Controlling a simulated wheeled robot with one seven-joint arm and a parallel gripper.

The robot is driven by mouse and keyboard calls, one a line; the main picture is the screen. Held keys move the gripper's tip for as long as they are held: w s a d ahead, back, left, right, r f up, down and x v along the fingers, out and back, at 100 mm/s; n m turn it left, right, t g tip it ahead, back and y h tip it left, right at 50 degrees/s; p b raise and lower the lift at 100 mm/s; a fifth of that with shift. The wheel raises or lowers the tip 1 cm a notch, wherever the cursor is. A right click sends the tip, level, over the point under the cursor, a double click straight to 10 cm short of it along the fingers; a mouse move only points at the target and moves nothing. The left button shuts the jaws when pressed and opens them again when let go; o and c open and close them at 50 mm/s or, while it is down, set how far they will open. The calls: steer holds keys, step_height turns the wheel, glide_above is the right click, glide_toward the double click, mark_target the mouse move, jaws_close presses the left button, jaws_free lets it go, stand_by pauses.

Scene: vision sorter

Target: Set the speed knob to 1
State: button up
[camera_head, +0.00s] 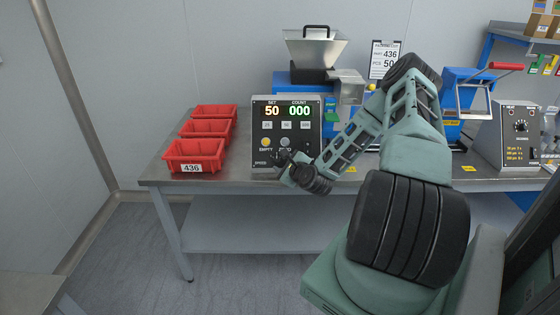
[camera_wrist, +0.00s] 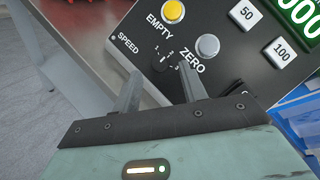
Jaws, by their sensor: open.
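The speed knob (camera_wrist: 161,63) is a small dark knob on the black panel, with small white scale marks around it, beside the SPEED label. Its pointer direction is too small and dark to tell. My gripper (camera_wrist: 159,72) is open, with one finger on each side of the knob in the wrist view. I cannot tell whether the fingertips touch the panel. In the head view my gripper (camera_head: 277,158) is at the lower part of the control panel (camera_head: 286,113) and hides the knob. The panel displays read SET 50 and COUNT 000.
The yellow EMPTY button (camera_wrist: 172,11) and grey ZERO button (camera_wrist: 207,46) sit close above the knob. Red bins (camera_head: 194,150) stand left on the metal table (camera_head: 220,176). A hopper (camera_head: 315,48) is behind the panel. A heat sealer box (camera_head: 510,132) stands right.

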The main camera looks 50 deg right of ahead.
mark_target(277, 159)
steer(key=shift+x, duration=1.2)
jaws_close()
steer(key=shift+n, duration=0.3)
steer(key=n, duration=0.1)
steer(key=n+g+y+p, duration=0.1)
steer(key=n, duration=0.1)
steer(key=n+y+p, duration=0.1)
steer(key=n, duration=0.1)
steer(key=shift+d+r+g, duration=0.25)
steer(key=shift+r+g, duration=0.15)
steer(key=n+g, duration=0.1)
steer(key=n, duration=0.1)
steer(key=n+y+p, duration=0.1)
steer(key=n, duration=0.1)
steer(key=shift+w+r+g, duration=0.15)
steer(key=shift+g, duration=0.25)
steer(key=shift+n+g+p, duration=0.35)
steer(key=shift+n+g, duration=0.15)
steer(key=shift+n, duration=0.4)
steer(key=shift+y, duration=0.3)
